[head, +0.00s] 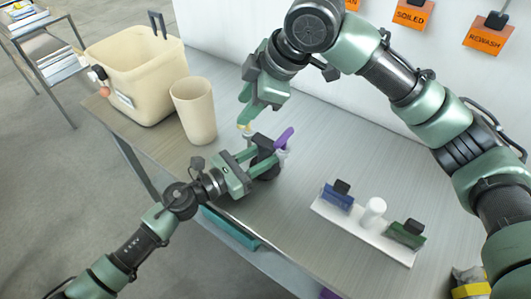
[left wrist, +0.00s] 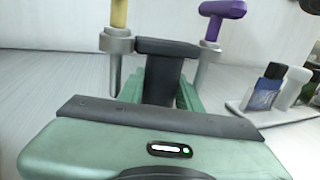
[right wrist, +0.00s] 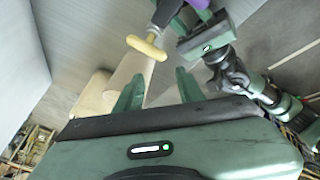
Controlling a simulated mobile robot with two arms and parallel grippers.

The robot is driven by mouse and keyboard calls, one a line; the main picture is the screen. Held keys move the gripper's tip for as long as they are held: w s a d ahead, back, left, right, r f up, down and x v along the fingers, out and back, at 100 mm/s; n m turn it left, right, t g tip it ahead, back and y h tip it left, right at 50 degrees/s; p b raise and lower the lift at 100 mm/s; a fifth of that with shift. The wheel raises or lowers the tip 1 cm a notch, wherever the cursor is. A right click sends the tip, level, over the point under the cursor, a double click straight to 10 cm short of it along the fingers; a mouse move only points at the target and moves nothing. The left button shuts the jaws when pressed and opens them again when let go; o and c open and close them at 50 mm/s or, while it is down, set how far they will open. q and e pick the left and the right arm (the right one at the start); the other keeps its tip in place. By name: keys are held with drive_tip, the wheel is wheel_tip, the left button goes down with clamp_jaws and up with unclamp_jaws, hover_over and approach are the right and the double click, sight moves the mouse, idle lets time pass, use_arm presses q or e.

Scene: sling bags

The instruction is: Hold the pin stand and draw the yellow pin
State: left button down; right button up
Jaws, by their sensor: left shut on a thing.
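The pin stand (head: 264,161) is a dark post with a grey socket on each side, standing on the table. My left gripper (head: 260,168) is shut on its dark middle post (left wrist: 165,75), low down. The yellow pin (head: 244,126) is upright in one socket; it also shows in the left wrist view (left wrist: 119,14). The purple pin (head: 285,138) is in the other socket (left wrist: 222,10). My right gripper (head: 250,115) is open and empty just above the yellow pin. In the right wrist view the pin's yellow crossbar (right wrist: 147,47) lies beyond the fingertips, apart from them.
A cream cup (head: 195,112) and a cream bin (head: 130,75) stand to the left. A white tray (head: 360,232) with a blue clip, a green clip and a white cylinder lies to the right. A white wall with orange signs (head: 410,14) rises behind the table.

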use_arm(q)
drive_tip(key=shift+a, duration=0.1)
use_arm(e)
drive_tip(key=a+n+h, duration=0.1)
drive_tip(key=n+h, duration=0.1)
drive_tip(key=n, duration=0.1)
drive_tip(key=w+r+n+h, duration=0.1)
drive_tip(key=n+h, duration=0.2)
drive_tip(key=a+r+n+h, duration=0.1)
drive_tip(key=n+h, duration=0.1)
drive_tip(key=n, duration=0.1)
drive_tip(key=shift+w+a+n, duration=0.2)
drive_tip(key=shift+a+n, duration=0.1)
drive_tip(key=shift+n, duration=0.1)
drive_tip(key=shift+d, duration=0.1)
drive_tip(key=shift+x, duration=4.45)
drive_tip(key=shift+s+d, duration=0.1)
drive_tip(key=shift+d, duration=0.05)
clamp_jaws()
